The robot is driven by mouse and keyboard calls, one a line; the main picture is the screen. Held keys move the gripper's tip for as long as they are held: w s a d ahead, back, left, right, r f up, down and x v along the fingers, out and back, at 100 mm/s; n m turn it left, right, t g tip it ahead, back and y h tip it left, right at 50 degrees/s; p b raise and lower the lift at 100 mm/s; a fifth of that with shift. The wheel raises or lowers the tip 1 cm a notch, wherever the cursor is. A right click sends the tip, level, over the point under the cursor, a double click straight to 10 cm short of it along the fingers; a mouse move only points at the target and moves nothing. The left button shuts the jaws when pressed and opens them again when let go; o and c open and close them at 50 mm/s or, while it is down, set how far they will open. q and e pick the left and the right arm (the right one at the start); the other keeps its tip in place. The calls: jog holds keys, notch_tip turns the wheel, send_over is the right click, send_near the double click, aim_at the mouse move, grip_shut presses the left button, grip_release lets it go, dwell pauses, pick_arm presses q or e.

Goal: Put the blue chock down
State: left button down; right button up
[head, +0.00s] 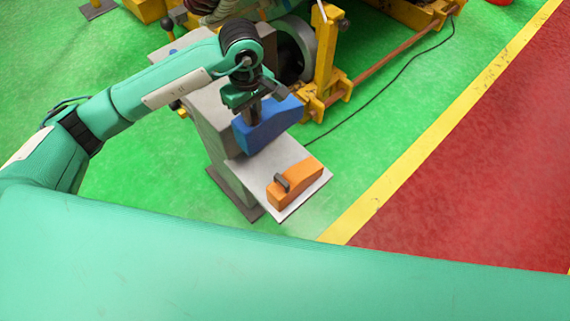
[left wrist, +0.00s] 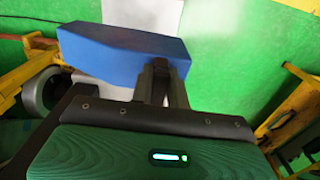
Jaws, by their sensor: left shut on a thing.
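The blue chock (head: 268,125) is a wedge-shaped block in the head view, at the grey stand by the end of my left arm. My left gripper (head: 254,112) points down and is shut on the blue chock. In the left wrist view the blue chock (left wrist: 120,52) spans the space in front of the dark fingers (left wrist: 160,78). I cannot tell whether the chock's underside touches the stand's grey plate (head: 298,155). My right gripper is not in view.
An orange chock (head: 292,186) with a dark handle lies on the near part of the plate. A yellow frame (head: 325,60) with a dark round machine part stands just behind. A black cable (head: 385,88) runs over the green floor to the right.

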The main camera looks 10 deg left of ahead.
aim_at(254, 127)
pick_arm(q)
jog(key=shift+w+f, duration=0.15)
jog(key=shift+f, duration=0.2)
notch_tip(254, 127, down, 5)
jog(key=shift+f+p, duration=0.15)
jog(key=shift+p, duration=0.65)
notch_tip(254, 127, down, 14)
jog(key=p, duration=0.2)
jog(key=shift+p, duration=0.3)
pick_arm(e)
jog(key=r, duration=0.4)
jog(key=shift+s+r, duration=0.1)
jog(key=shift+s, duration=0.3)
pick_arm(q)
jog(key=shift+f, duration=0.15)
jog(key=c, duration=1.4)
grip_release()
jog(key=shift+o, duration=0.2)
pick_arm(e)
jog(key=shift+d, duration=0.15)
